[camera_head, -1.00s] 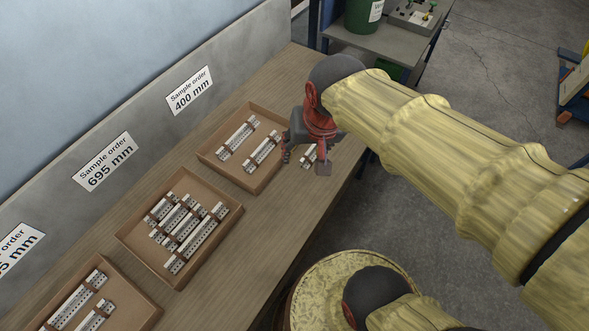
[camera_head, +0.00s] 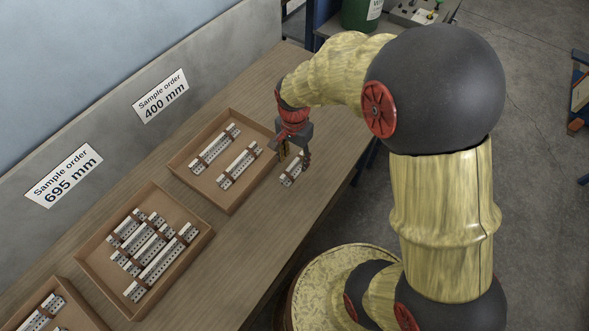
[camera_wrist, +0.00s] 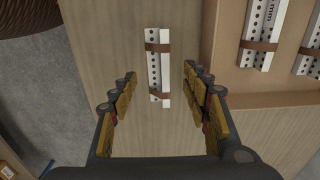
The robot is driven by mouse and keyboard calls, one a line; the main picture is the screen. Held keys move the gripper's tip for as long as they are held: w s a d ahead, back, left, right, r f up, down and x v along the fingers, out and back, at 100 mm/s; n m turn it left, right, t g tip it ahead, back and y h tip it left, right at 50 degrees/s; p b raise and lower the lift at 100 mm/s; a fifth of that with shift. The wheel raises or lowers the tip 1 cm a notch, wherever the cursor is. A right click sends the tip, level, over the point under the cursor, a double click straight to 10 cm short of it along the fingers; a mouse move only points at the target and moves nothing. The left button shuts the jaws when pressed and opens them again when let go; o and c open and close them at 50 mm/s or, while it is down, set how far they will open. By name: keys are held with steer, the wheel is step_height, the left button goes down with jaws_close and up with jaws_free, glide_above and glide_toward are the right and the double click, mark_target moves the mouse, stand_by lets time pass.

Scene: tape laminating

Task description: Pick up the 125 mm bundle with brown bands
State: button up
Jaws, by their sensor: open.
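A short white bundle with two brown bands (camera_head: 292,171) lies on the bench outside the trays, near the front edge. It also shows in the wrist view (camera_wrist: 158,68), lying lengthwise ahead of the fingers, with dark holes along one face. Its length label cannot be read. My gripper (camera_head: 292,156) is open and empty, just above and beside the bundle. In the wrist view my gripper's fingers (camera_wrist: 160,90) stand apart on both sides of the bundle's near end. In the head view the gripper hides part of the bundle.
A cardboard tray (camera_head: 182,166) with two longer banded bundles lies just left of the gripper; its wall shows close in the wrist view (camera_wrist: 240,107). Another tray (camera_head: 98,268) with several bundles lies nearer. The signs read 400 mm (camera_head: 160,96) and 695 mm (camera_head: 64,175).

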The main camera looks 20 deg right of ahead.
mark_target(295, 170)
steer(key=f+b, duration=0.1)
steer(key=f, duration=0.1)
steer(key=f+b, duration=0.1)
steer(key=f, duration=0.1)
steer(key=shift+d+f, duration=0.2)
steer(key=shift+f, duration=0.2)
steer(key=shift+r, duration=0.1)
steer(key=shift+c, duration=0.6)
jaws_close()
